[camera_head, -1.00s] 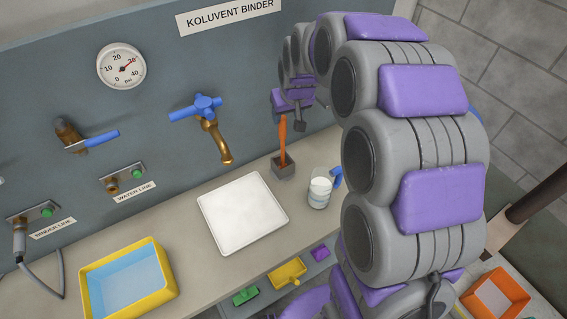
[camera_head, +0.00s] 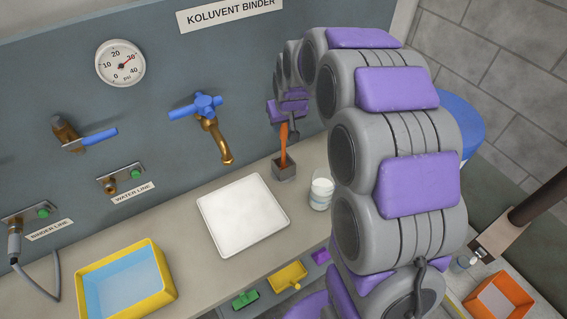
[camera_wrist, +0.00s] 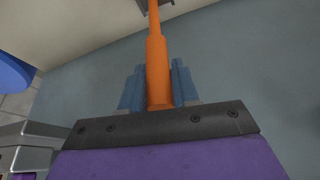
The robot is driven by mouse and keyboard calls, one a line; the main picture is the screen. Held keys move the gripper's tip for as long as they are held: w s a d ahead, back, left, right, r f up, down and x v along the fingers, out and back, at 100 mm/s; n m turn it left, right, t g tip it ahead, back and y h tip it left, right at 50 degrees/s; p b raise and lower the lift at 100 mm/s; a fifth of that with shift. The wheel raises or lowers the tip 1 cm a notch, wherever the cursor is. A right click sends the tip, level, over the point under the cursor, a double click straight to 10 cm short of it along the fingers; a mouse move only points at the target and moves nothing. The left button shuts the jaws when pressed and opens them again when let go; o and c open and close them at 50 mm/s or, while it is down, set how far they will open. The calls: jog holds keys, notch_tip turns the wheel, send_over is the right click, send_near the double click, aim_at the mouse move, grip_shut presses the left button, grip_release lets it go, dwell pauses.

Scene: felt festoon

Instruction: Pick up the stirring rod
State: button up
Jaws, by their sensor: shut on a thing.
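The orange stirring rod (camera_head: 284,147) stands upright, its lower end in a small grey block holder (camera_head: 284,171) on the bench. My gripper (camera_head: 286,122) is at the rod's upper end, coming from above. In the wrist view the rod (camera_wrist: 157,50) runs between the two blue fingers of my gripper (camera_wrist: 158,88), which are shut on its thicker handle. The holder (camera_wrist: 154,3) shows only as a dark edge at the top of that view. How deep the rod sits in the holder is hidden.
A white tray (camera_head: 243,216) lies left of the holder. A glass beaker (camera_head: 321,190) with white contents stands to the right, close to my arm. A brass tap with a blue handle (camera_head: 211,125) juts from the wall panel. A yellow-rimmed basin (camera_head: 168,283) is front left.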

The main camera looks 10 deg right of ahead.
grip_shut()
